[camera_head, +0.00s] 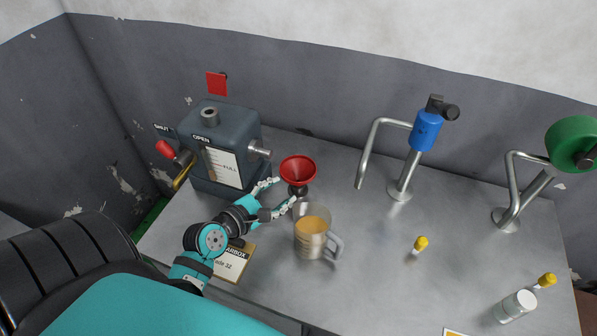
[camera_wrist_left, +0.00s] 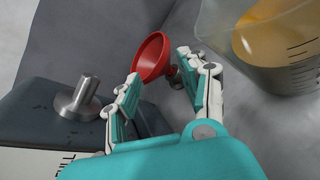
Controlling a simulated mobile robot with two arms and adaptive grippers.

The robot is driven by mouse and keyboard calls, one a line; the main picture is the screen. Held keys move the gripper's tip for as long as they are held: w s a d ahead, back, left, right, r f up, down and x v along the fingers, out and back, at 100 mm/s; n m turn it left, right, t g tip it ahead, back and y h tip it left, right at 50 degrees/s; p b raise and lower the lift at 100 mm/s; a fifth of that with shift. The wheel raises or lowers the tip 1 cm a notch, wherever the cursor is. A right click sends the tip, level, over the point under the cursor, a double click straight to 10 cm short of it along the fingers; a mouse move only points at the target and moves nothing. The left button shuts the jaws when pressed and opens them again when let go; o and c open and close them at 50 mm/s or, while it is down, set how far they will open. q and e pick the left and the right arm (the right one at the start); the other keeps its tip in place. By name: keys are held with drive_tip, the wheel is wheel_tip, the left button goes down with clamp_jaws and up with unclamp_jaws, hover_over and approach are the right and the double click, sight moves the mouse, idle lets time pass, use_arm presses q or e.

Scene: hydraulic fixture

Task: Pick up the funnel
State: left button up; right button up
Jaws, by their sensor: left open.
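The red funnel (camera_head: 298,168) is upright with its wide mouth up, behind the measuring jug in the head view. A dark piece shows just under its cone; I cannot tell whether this is its neck or a support. My left gripper (camera_head: 284,194) is open, with its fingertips close to the funnel's near side and lower part. In the left wrist view, the funnel (camera_wrist_left: 152,58) shows between and just beyond the spread fingertips. I cannot tell whether either finger touches it. My right gripper is in neither view.
A clear jug (camera_head: 312,240) of amber liquid stands close beside my left gripper. A dark grey gearbox (camera_head: 225,140) with a filler neck (camera_head: 209,116) stands to the left. A blue-bodied tap (camera_head: 425,130) and a green-wheeled tap (camera_head: 573,143) rise at right. A bottle (camera_head: 517,305) stands front right.

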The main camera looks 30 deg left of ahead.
use_arm(q)
approach(309, 173)
drive_tip(key=x, duration=0.2)
drive_tip(key=shift+w+f+p, duration=0.25)
drive_tip(key=shift+p, duration=0.1)
drive_tip(key=shift+w+f, duration=0.15)
drive_tip(key=shift+w, duration=0.55)
drive_tip(key=p+x, duration=0.1)
drive_tip(key=x, duration=0.2)
drive_tip(key=shift+w+d, duration=0.15)
drive_tip(key=shift+w, duration=0.2)
drive_tip(key=shift+w+f, duration=0.2)
drive_tip(key=shift+w, duration=0.3)
drive_tip(key=shift+s, duration=0.1)
drive_tip(key=shift+c, duration=0.9)
clamp_jaws()
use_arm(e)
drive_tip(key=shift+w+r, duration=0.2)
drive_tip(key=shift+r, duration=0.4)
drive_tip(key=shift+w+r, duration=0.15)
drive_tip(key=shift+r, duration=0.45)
